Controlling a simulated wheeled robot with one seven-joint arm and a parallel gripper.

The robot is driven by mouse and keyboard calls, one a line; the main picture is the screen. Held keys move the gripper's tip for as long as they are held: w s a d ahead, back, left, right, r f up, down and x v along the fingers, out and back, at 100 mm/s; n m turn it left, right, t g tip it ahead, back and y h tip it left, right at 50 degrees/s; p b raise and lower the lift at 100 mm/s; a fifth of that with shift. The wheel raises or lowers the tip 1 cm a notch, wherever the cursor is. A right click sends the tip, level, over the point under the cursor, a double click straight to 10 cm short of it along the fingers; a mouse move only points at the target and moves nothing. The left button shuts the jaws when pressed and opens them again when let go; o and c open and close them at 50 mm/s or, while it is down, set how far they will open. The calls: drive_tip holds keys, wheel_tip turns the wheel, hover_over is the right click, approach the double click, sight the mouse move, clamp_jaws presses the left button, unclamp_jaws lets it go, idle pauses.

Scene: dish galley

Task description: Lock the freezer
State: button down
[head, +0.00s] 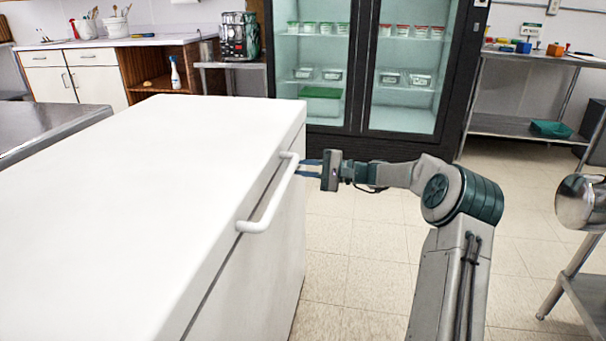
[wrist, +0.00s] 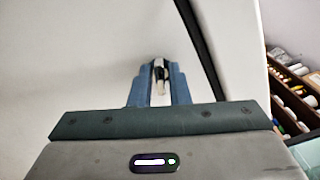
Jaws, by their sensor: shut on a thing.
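The freezer (head: 150,190) is a white chest with a flat lid, which looks down, and a white bar handle (head: 268,197) on the lid's edge. A dark seam between lid and body (wrist: 200,45) crosses the wrist view. My gripper (head: 302,169) is at the freezer's front, just past the handle's far end. In the wrist view, its blue fingers (wrist: 158,82) are shut on a small pale and dark piece (wrist: 160,72), perhaps a key, against the white body beside the seam. The fingers hide most of this piece, so I cannot tell its shape or how it is turned.
A glass-door fridge (head: 360,70) stands behind. A steel table (head: 525,125) with small items is at the back right, and a metal pot (head: 580,203) is at the right edge. A steel counter (head: 45,130) is left of the freezer. The tiled floor (head: 345,270) in front is clear.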

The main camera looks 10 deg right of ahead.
drive_tip(key=n+b, duration=0.1)
drive_tip(key=n, duration=0.1)
drive_tip(key=n+b, duration=0.2)
drive_tip(key=shift+f+n, duration=0.2)
drive_tip(key=shift+n, duration=0.1)
drive_tip(key=shift+r+b, duration=0.1)
drive_tip(key=shift+b, duration=0.2)
drive_tip(key=c, duration=1.5)
unclamp_jaws()
drive_tip(key=shift+d, duration=0.1)
drive_tip(key=p+v, duration=0.4)
drive_tip(key=v, duration=0.9)
drive_tip(key=shift+s+d, duration=0.1)
drive_tip(key=shift+d, duration=0.25)
